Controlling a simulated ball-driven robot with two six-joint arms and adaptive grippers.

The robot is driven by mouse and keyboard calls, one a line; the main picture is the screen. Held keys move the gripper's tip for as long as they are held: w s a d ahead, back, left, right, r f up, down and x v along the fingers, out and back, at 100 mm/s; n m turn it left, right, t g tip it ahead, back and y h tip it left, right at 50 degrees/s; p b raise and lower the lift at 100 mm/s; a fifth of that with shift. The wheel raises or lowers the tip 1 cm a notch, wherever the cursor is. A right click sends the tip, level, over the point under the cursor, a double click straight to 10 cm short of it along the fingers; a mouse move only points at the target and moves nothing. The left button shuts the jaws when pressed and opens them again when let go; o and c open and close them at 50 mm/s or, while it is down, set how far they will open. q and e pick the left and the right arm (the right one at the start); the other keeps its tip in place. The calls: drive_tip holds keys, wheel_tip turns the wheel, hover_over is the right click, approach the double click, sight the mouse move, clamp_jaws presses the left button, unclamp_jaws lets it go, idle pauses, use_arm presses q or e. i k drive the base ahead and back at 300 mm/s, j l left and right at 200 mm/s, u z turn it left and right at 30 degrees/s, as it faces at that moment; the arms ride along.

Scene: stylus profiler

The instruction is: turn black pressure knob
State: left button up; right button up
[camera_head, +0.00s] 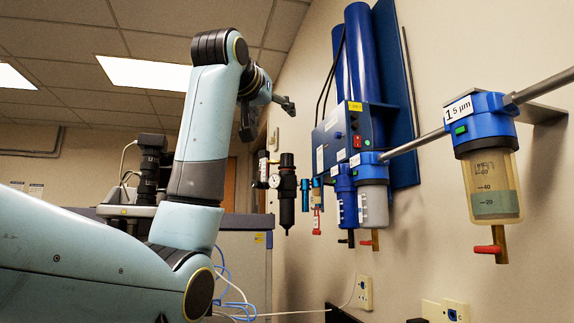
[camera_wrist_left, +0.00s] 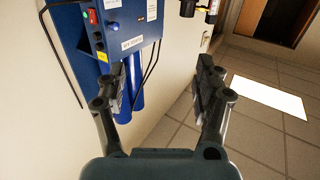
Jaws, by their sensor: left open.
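The black pressure knob (camera_head: 287,159) is the top of a black regulator (camera_head: 287,195) on the wall, beside a round white gauge (camera_head: 274,181). My left gripper (camera_head: 268,116) is open and empty, above the knob in the head view and apart from it. In the left wrist view the open gripper (camera_wrist_left: 163,76) has its two fingers wide apart with floor and wall between them. A dark fitting (camera_wrist_left: 188,8) is cut off at the top edge there; I cannot tell whether it is the regulator. My right gripper is not in view.
A blue box (camera_head: 337,135) with tall blue cylinders stands on the wall right of the regulator; it also shows in the left wrist view (camera_wrist_left: 128,28). Filter bowls (camera_head: 492,190) and a metal pipe (camera_head: 418,143) are farther right. A grey bench (camera_head: 245,250) stands behind my arm.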

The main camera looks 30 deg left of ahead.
sight(286, 159)
drive_tip(key=i+j, duration=0.85)
